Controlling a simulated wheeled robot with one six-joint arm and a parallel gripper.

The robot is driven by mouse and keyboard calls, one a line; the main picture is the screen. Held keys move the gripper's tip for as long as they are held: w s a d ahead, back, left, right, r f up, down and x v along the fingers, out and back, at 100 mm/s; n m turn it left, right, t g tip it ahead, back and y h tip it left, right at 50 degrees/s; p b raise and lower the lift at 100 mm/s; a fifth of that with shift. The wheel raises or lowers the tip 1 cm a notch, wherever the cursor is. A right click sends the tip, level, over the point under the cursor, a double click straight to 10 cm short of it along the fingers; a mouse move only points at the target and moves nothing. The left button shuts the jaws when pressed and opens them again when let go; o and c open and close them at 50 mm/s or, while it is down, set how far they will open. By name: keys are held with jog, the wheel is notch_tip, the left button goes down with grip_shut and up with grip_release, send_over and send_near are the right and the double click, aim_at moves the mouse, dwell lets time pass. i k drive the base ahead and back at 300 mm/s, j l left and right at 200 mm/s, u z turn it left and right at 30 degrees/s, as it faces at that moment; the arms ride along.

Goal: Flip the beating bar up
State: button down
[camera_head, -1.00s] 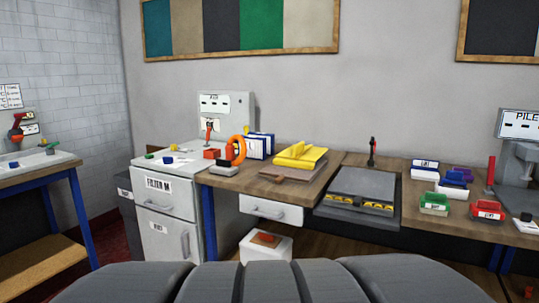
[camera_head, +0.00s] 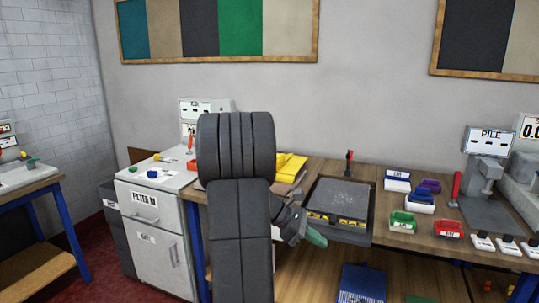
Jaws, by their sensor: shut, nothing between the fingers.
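No part in view is labelled as the beating bar, so I cannot tell for sure which one it is. A dark grey flat bed (camera_head: 340,193) with a yellow-and-black striped front edge is set into the wooden bench. A small upright black lever with a red tip (camera_head: 349,161) stands behind it. My gripper (camera_head: 314,239) is shut and empty, with a green fingertip, just in front of the bed's front left corner. My arm hides the bench to the left of the bed.
Yellow folded cloth (camera_head: 290,166) lies left of the bed, partly behind my arm. Blue, purple, green (camera_head: 402,221) and red (camera_head: 448,229) trays sit to the right. A red lever (camera_head: 456,188) stands by the PILE machine (camera_head: 488,142). A blue crate (camera_head: 362,283) is below the bench.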

aim_at(289, 164)
jog(key=i+j+z, duration=0.45)
jog(key=i+j, duration=1.6)
jog(key=i, duration=0.15)
